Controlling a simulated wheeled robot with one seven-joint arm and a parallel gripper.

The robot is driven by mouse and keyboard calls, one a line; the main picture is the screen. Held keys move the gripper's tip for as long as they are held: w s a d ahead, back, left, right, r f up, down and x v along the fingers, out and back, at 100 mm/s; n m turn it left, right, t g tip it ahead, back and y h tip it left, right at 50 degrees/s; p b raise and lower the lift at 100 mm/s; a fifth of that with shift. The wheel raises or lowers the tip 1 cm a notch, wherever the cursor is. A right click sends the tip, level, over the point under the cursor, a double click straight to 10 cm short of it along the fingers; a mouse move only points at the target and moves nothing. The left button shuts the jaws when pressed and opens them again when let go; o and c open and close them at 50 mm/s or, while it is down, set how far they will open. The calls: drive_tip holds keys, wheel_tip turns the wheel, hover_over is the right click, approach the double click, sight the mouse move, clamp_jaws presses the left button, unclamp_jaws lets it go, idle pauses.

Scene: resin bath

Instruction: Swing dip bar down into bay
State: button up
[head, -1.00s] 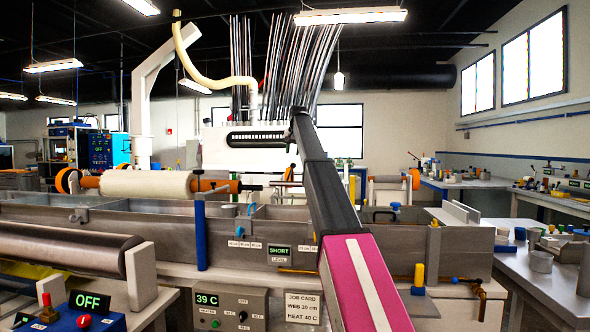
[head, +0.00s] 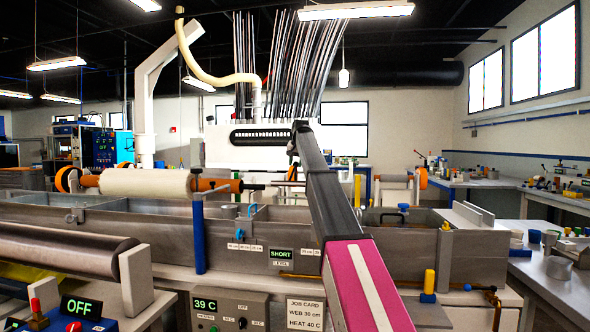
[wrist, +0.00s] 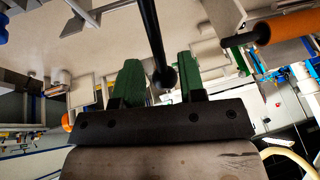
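In the wrist view my gripper (wrist: 159,63) has its two green fingers spread. A black rod (wrist: 150,35) with a round knob at its end (wrist: 166,78) runs down between them; a gap shows on each side, and I cannot tell its depth relative to the fingers. This may be the dip bar's handle. In the head view my arm hides the fingers. A thin dark rod (head: 262,184) extends there beside the roller; whether it is the same rod is unclear. The long steel bath (head: 150,232) has upright dividers; which section is the bay is unclear.
A white roller (head: 146,183) with orange ends spans above the bath at left. A blue post (head: 199,235) stands at the bath's front. A control box (head: 228,309) reads 39 C. Side benches with small items (head: 560,265) stand at right.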

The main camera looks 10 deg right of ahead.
sight(295, 166)
drive_tip(key=shift+x, duration=1.5)
clamp_jaws()
drive_tip(key=shift+s, duration=0.1)
